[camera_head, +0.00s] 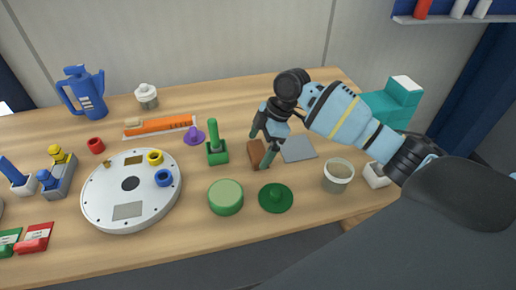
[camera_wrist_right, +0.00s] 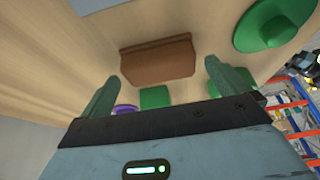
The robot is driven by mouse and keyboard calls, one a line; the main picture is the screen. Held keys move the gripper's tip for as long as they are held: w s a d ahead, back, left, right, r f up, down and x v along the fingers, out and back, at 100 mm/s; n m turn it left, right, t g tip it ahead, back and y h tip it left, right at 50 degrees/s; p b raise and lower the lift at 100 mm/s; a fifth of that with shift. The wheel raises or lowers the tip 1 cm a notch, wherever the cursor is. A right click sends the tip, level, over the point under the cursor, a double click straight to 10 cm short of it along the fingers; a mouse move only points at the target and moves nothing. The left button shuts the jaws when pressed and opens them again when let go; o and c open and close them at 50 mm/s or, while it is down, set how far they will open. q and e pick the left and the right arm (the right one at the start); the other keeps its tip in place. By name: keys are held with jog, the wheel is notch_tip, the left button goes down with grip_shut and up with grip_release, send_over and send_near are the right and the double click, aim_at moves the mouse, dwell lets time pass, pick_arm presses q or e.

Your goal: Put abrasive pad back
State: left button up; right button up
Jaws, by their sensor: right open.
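A brown block (camera_head: 256,153), which looks like the abrasive pad, lies on the wooden table (camera_head: 330,92) just left of a flat grey square (camera_head: 298,148). I cannot tell for sure which of the two is the pad. My right gripper (camera_head: 262,146) is open above the brown block and partly covers it in the head view. In the right wrist view the brown block (camera_wrist_right: 158,61) lies beyond and between the two green fingers (camera_wrist_right: 160,80), with nothing held. My left gripper is not in view.
A round white plate (camera_head: 130,188) with small parts lies left. An orange tool (camera_head: 160,126) lies at the back.

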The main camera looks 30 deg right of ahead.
jog(key=v, duration=1)
jog(key=shift+r, duration=0.2)
